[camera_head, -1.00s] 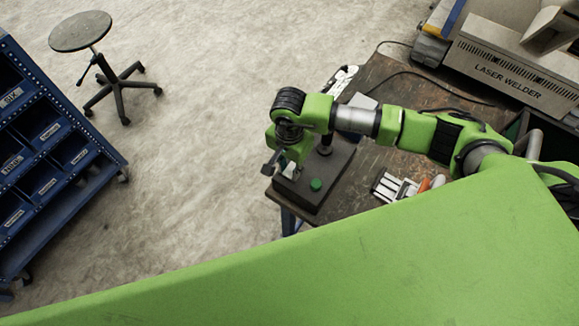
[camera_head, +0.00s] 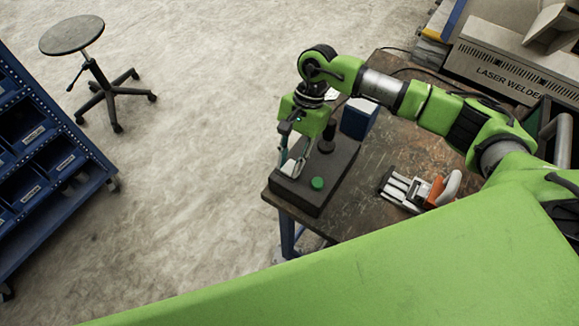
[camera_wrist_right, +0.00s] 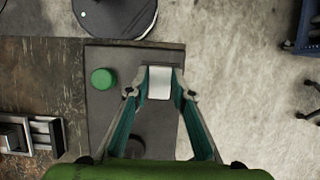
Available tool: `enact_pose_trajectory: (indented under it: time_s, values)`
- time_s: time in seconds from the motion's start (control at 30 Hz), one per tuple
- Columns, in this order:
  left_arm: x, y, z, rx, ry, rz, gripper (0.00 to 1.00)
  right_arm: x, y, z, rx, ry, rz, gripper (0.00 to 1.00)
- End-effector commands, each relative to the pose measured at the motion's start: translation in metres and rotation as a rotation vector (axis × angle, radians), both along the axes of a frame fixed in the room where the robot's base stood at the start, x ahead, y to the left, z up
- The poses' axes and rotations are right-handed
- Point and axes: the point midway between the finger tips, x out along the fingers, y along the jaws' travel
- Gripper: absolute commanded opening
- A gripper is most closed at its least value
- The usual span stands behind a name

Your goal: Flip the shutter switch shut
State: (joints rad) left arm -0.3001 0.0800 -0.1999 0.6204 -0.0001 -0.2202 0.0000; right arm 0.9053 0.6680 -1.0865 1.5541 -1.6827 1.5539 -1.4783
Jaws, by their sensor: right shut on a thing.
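A dark grey box (camera_head: 342,165) sits on the corner of the worn workbench, with a round green button (camera_head: 317,183) and a dark upright knob on top. A pale flat switch paddle (camera_wrist_right: 159,84) stands near the box's edge; it also shows in the head view (camera_head: 290,168). My right gripper (camera_wrist_right: 159,75) points down at the box, with its fingertips closed on the two sides of the paddle. The fingers also show in the head view (camera_head: 291,160). The paddle's exact tilt is hard to tell. My left gripper is not in view.
The workbench (camera_head: 415,148) also holds a blue box (camera_head: 357,118) and a grey-and-orange tool (camera_head: 420,190). A laser welder (camera_head: 510,70) stands at the back right. A stool (camera_head: 75,38) and blue bin rack (camera_head: 40,165) stand left; floor between is clear.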

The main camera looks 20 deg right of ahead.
Motion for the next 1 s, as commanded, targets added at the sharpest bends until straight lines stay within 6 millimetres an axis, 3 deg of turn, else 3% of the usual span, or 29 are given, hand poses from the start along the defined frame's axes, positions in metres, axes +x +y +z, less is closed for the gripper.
enact_pose_trajectory:
  time_s: [0.3,0.33,0.37,0.4,0.77,1.0]
  values:
    - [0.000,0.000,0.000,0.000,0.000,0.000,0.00,-0.001,-0.001,0.000,0.001,0.003,0.001,0.01]
    - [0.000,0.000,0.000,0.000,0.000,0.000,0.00,-0.001,-0.001,0.000,0.001,0.003,0.001,0.30]
    - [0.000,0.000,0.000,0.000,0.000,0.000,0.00,-0.001,-0.001,0.000,0.001,0.004,0.000,0.38]
    - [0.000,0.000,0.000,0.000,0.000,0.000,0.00,-0.001,-0.001,0.000,0.001,0.003,0.001,0.39]
    - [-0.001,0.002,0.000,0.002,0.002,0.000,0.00,0.001,-0.001,0.003,0.002,0.001,0.000,0.39]
    - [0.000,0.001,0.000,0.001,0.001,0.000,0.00,0.011,-0.013,0.038,0.001,-0.002,-0.002,0.39]
